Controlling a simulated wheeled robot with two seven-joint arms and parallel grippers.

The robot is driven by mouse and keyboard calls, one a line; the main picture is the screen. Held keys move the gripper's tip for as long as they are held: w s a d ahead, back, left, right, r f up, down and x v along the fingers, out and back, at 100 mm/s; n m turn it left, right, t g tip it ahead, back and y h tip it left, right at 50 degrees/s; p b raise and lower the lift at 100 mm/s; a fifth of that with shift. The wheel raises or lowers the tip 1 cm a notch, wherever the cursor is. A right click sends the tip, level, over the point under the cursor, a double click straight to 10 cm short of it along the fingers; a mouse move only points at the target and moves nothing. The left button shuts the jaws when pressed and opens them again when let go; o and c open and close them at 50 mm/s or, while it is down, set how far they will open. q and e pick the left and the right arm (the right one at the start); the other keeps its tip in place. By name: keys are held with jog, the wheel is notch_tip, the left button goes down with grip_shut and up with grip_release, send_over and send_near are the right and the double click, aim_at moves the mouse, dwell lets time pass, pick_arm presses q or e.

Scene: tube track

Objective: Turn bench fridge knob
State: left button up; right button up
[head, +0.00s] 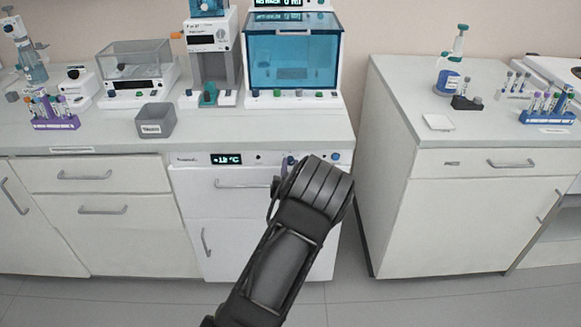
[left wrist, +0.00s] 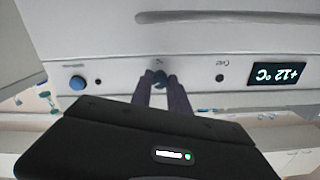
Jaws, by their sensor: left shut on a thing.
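The bench fridge (head: 190,178) is the white unit under the counter, with a lit temperature display (head: 226,159) on its top strip. In the left wrist view the picture is upside down and the display (left wrist: 277,73) reads +12 °C. My left gripper (head: 289,162) reaches the strip right of the display; my own arm hides part of the front. In the left wrist view, its two purple fingers (left wrist: 160,86) are shut on a small dark blue knob (left wrist: 160,77). A second blue knob (head: 335,156) sits farther right on the strip, apart from the fingers. My right gripper is not in view.
The fridge's horizontal handle (head: 243,184) lies just below the strip. A blue-windowed machine (head: 293,55) and a grey bin (head: 155,120) stand on the counter above. A separate cabinet (head: 470,225) stands to the right, across a floor gap.

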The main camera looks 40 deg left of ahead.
pick_arm(q)
grip_shut()
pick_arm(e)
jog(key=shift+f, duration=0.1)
